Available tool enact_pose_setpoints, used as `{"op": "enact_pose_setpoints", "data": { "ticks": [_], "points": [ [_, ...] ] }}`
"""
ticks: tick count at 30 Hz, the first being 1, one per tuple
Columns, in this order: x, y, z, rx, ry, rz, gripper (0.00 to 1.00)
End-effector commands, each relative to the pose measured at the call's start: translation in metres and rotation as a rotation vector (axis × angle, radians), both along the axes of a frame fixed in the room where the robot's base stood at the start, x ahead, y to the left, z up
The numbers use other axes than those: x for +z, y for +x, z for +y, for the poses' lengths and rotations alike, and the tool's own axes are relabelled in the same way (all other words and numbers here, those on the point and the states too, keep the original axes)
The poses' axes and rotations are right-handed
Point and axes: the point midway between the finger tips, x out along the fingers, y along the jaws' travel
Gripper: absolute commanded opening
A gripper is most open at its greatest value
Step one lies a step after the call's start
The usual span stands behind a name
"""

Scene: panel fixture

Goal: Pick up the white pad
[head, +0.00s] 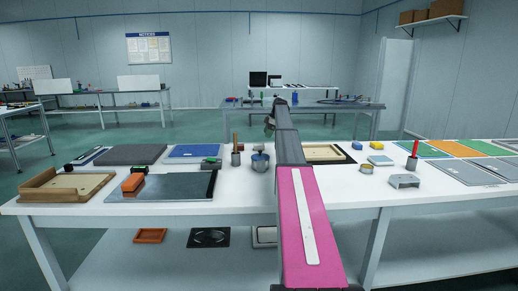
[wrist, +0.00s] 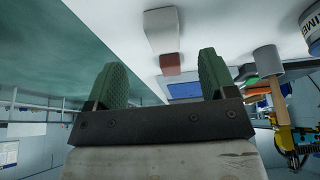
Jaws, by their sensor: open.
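In the wrist view a pale, whitish block (wrist: 162,32), which looks like the white pad, lies on the white table (wrist: 225,20). A red-brown block (wrist: 170,64) is right beside it or touching it; I cannot tell which. I cannot make out the pad in the head view, where my arm covers part of the table. My gripper (wrist: 163,62) has its two green fingers wide apart with nothing held between them. The pad shows beyond the fingertips, apart from them. In the head view my gripper (head: 270,121) is small, above the table's far side.
An orange block (head: 132,183) sits on a dark glossy panel (head: 175,187). Bare tabletop shows along the front.

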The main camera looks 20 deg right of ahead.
Motion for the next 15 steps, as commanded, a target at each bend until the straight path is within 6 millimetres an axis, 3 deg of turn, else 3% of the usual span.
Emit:
{"op": "enact_pose_setpoints", "data": {
  "ticks": [4, 15],
  "points": [
    [-0.022, 0.002, 0.009, 0.000, 0.000, 0.001, 0.78],
    [-0.048, 0.004, 0.024, 0.000, 0.000, 0.000, 0.78]
  ]
}}
